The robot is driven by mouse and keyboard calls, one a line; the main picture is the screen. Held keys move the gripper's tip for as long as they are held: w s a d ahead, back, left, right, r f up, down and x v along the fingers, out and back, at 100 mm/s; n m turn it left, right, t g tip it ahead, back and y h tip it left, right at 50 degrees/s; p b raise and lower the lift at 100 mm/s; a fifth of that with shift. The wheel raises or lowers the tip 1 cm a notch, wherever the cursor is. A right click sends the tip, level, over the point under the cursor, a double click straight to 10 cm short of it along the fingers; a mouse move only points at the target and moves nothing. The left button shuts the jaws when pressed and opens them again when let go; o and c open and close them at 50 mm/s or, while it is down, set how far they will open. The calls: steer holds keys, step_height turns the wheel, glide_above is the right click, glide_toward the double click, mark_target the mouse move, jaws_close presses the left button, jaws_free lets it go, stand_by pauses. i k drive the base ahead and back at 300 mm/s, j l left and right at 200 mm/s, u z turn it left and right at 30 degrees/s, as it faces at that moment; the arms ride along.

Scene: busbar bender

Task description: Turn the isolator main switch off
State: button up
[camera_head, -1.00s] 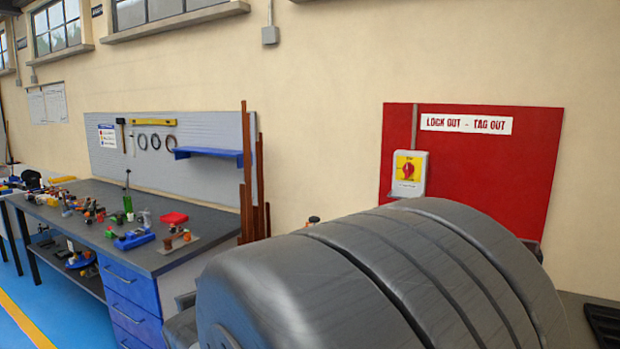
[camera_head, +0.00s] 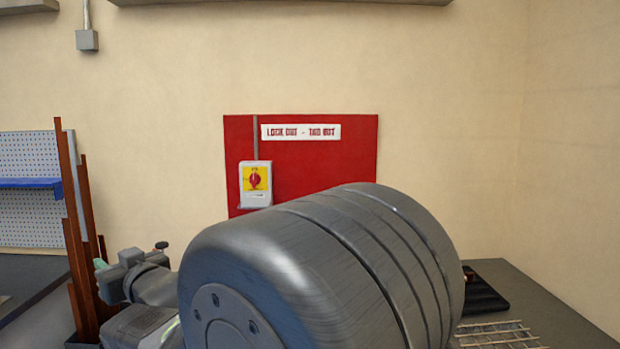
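The isolator main switch (camera_head: 254,183) is a light grey box with a yellow plate and a red rotary knob. It is mounted near the lower left of a red lock-out board (camera_head: 318,176) on the wall. The knob's red handle looks roughly upright, but small markings around it are too small to read. My large grey arm link fills the lower middle and covers the board's lower right part. The switch's face stays clear of it. I cannot make out my gripper's fingers anywhere in this view, and nothing of mine is seen touching the switch.
A white "LOCK OUT - TAG OUT" sign (camera_head: 301,132) is on the board. Brown upright bars (camera_head: 80,230) stand at the left by a pegboard (camera_head: 28,218) with a blue shelf. A grey surface with a wire grid (camera_head: 497,334) lies at lower right. Bare wall surrounds the board.

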mark_target(254, 180)
steer(key=i+j+z, duration=0.25)
steer(key=z, duration=0.15)
steer(key=i+j+z, duration=0.2)
steer(key=j+z, duration=0.25)
steer(key=i+j+z, duration=0.15)
steer(key=j+z, duration=0.25)
steer(key=i+j+z, duration=0.15)
steer(key=j+z, duration=0.25)
steer(key=j, duration=0.6)
steer(key=i+j+z, duration=0.1)
steer(key=j, duration=0.5)
